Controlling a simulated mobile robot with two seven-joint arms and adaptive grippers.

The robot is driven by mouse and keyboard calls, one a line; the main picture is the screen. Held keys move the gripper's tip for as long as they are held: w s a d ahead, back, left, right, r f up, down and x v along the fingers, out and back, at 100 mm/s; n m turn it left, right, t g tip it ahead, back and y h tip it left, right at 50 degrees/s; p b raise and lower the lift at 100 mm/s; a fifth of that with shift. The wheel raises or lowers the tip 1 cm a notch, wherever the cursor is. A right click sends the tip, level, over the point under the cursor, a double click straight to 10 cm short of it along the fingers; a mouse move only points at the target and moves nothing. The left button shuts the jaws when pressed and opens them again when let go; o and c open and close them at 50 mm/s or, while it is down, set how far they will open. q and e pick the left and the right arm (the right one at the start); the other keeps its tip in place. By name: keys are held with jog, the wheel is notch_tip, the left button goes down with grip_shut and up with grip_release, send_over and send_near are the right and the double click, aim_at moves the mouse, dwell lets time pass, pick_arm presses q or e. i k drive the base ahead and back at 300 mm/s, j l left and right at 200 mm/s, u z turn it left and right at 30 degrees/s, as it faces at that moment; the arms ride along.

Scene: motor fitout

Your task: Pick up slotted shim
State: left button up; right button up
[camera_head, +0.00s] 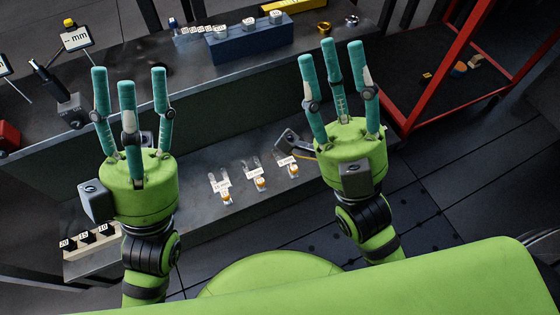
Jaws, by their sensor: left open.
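Several small forked pieces with white labels, which look like the slotted shims, lie in a row on the lower grey shelf: a left one (221,185), a middle one (252,171) and a right one (286,161). Each has a small orange-and-white item beside its near end. My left gripper (128,80) is open and empty, fingers pointing up, left of the row. My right gripper (331,52) is open and empty, fingers up, right of the row. Neither touches a shim. The label text is too small to read.
A grey bracket-like tool (290,141) lies beside my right gripper. Numbered blocks (90,240) sit at the lower left. A red-framed cart (407,120) stands at right.

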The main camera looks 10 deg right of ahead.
aim_at(254, 174)
jog(key=u, duration=0.45)
jog(key=l+u, duration=0.15)
jog(key=u, duration=0.7)
jog(key=l+u, duration=0.15)
jog(key=u, duration=0.3)
jog(key=k+l+u, duration=0.35)
jog(key=l, duration=0.25)
jog(key=k+l+u, duration=0.75)
jog(key=l, duration=0.2)
